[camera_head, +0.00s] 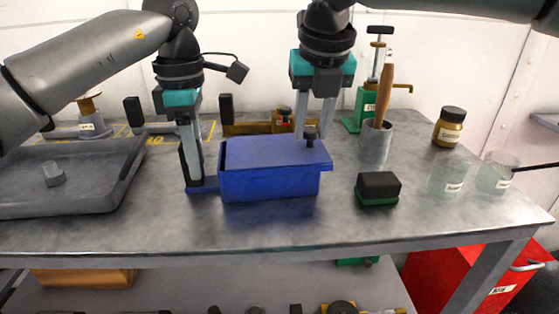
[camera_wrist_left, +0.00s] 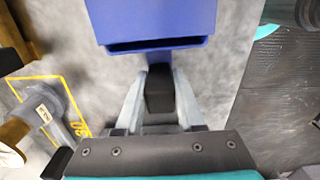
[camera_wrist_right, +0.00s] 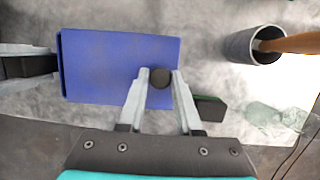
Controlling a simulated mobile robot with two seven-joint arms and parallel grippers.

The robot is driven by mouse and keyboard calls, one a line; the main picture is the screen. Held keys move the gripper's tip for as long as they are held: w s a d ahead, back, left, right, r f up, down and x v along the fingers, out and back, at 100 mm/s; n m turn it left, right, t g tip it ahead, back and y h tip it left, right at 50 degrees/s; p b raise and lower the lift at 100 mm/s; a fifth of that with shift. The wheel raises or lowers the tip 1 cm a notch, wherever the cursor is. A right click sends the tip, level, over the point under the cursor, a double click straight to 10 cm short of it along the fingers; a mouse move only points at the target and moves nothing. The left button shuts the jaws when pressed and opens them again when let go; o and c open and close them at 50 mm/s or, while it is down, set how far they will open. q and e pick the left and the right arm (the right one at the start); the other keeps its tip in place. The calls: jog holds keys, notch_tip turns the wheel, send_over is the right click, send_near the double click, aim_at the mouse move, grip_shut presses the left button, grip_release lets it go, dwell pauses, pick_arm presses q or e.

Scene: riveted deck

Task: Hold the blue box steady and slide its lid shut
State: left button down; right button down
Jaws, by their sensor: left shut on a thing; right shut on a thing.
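The blue box (camera_head: 268,184) stands on the metal bench, its lid (camera_head: 275,152) on top. The lid overhangs the box's right end, and a dark slot shows at the left end in the left wrist view (camera_wrist_left: 160,43). My left gripper (camera_head: 192,150) is shut on the dark upright handle (camera_wrist_left: 160,92) on the blue foot at the box's left end. My right gripper (camera_head: 314,128) points down and is shut on the lid's black round knob (camera_wrist_right: 160,78), near the lid's right end.
A black-and-green block (camera_head: 378,188) lies right of the box. Behind it stands a grey cup (camera_head: 376,146) with a wooden handle. A brown jar (camera_head: 449,127) and a clear beaker (camera_head: 497,172) are further right. A grey tray (camera_head: 100,190) lies left. The bench front is clear.

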pick_arm(q)
jog(key=shift+d, duration=0.15)
pick_arm(e)
jog(key=shift+a, duration=0.65)
jog(key=c, duration=0.5)
grip_release()
jog(key=shift+d, duration=0.1)
jog(key=v, duration=0.5)
jog(key=w+v, duration=0.1)
jog(key=v, duration=1)
jog(key=shift+r, duration=0.6)
pick_arm(q)
jog(key=shift+c, duration=2.2)
grip_release()
